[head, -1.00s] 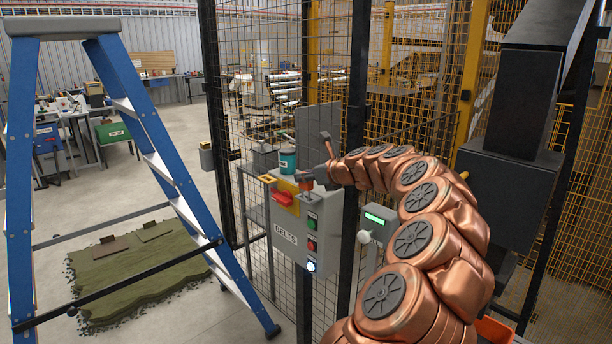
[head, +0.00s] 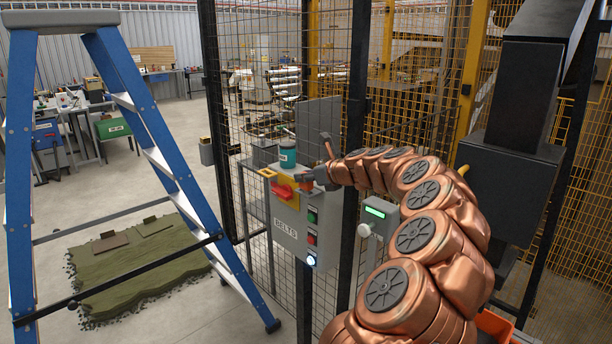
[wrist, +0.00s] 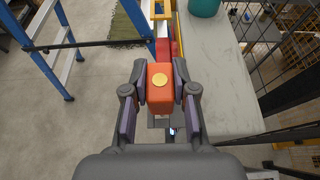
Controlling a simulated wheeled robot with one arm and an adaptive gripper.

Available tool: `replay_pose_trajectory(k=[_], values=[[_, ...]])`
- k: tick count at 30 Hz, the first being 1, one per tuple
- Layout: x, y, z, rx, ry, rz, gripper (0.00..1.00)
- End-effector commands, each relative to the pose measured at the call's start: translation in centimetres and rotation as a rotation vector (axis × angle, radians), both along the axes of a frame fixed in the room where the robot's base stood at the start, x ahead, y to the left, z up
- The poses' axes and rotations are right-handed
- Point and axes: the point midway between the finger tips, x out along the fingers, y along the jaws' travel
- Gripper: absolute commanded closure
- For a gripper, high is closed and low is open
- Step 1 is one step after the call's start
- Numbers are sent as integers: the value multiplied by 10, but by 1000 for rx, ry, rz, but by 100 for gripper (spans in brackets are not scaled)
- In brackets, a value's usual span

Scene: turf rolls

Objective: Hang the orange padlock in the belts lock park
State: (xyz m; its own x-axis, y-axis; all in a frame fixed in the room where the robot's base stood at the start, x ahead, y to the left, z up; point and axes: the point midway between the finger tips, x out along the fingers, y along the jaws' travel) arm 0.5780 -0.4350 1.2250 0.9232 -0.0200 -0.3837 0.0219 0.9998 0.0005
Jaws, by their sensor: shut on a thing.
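The orange padlock (wrist: 160,85) is between the two fingers of my gripper (wrist: 160,95) in the wrist view. Its body has a round brass disc facing the camera; its shackle is not clear. In the head view the padlock (head: 306,182) shows small at my gripper (head: 314,178), by the upper front of the grey BELTS box (head: 288,238). A yellow bracket with an opening (head: 268,173) sticks out at the box's upper left, left of the padlock. It also shows beyond the padlock in the wrist view (wrist: 160,15). I cannot tell whether the padlock touches anything.
A red switch handle (head: 281,191) sits on the box's yellow plate, close to the padlock. A teal container (head: 288,154) stands on top. Mesh fencing (head: 262,90) is behind, a blue stepladder (head: 150,135) at left. A grey box with a green display (head: 378,222) is at right.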

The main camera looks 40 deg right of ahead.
Motion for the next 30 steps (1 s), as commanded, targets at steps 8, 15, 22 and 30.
replay_pose_trajectory(k=[8, 15, 22, 30], values=[[0, 0, -6, 0, 0, 0, 100], [0, 0, -9, 0, 0, 0, 68], [0, 0, -9, 0, 0, 0, 44], [0, 0, -9, 0, 0, -1, 44]])
